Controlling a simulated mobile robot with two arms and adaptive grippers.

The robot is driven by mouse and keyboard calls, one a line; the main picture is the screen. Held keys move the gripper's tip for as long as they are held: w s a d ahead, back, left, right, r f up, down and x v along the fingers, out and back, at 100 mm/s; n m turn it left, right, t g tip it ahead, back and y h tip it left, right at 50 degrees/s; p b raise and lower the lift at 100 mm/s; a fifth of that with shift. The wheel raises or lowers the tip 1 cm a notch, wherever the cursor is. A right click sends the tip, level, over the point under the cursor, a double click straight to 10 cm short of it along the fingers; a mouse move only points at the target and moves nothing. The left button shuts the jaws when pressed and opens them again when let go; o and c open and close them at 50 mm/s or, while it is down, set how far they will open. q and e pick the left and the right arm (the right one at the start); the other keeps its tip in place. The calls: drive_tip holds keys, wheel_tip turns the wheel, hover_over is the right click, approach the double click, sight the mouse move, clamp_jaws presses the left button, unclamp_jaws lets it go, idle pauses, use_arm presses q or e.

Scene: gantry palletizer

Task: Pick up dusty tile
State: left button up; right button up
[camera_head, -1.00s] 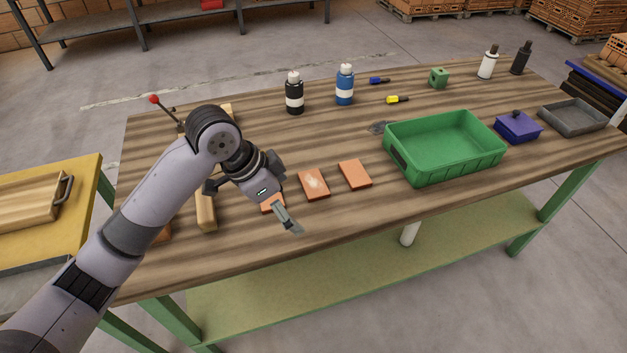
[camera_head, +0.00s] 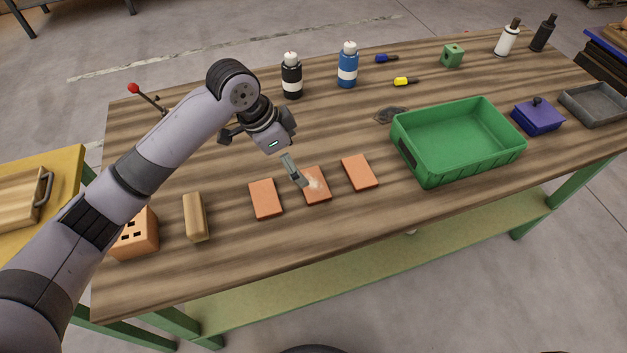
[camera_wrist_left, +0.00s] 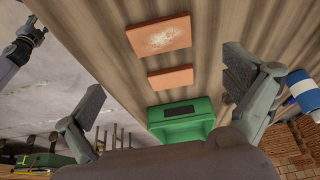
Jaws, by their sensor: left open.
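The dusty tile (camera_head: 316,190) is an orange tile with a pale powdery patch, lying flat on the wooden table between two clean orange tiles, a left one (camera_head: 265,199) and a right one (camera_head: 359,173). My left gripper (camera_head: 297,174) is open and empty above the dusty tile, and a finger hides part of it. In the left wrist view the dusty tile (camera_wrist_left: 160,37) lies beyond the spread fingers of my left gripper (camera_wrist_left: 164,76), with a clean tile (camera_wrist_left: 170,78) below it. My right gripper (camera_wrist_left: 35,30) shows small at that view's upper left; its jaw state is unclear.
A green crate (camera_head: 408,165) stands right of the tiles. A wooden block (camera_head: 195,217) and a holed brick (camera_head: 136,235) lie to the left. A black bottle (camera_head: 291,80) and a blue bottle (camera_head: 347,69) stand behind. The table's front strip is clear.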

sight(313, 183)
use_arm(q)
drive_tip(key=x, duration=0.3)
drive_tip(key=shift+d+f, duration=0.1)
drive_tip(key=shift+f, duration=0.2)
drive_tip(key=shift+p+x, duration=0.3)
drive_tip(key=shift+x, duration=0.55)
drive_tip(key=shift+w+f, duration=0.15)
drive_tip(key=shift+f, duration=0.05)
drive_tip(key=p+x, duration=0.1)
drive_tip(key=x, duration=0.3)
drive_tip(key=shift+f, duration=0.55)
use_arm(e)
drive_tip(key=shift+w+d+r, duration=0.1)
drive_tip(key=shift+w+r, duration=0.2)
drive_tip(key=shift+r, duration=0.3)
drive_tip(key=shift+w+d+r, duration=0.1)
drive_tip(key=shift+w+r, duration=0.2)
drive_tip(key=shift+r, duration=0.25)
use_arm(q)
drive_tip(key=c, duration=1.2)
use_arm(e)
drive_tip(key=shift+w+a, duration=0.1)
drive_tip(key=shift+w, duration=0.05)
use_arm(q)
drive_tip(key=shift+w, duration=0.1)
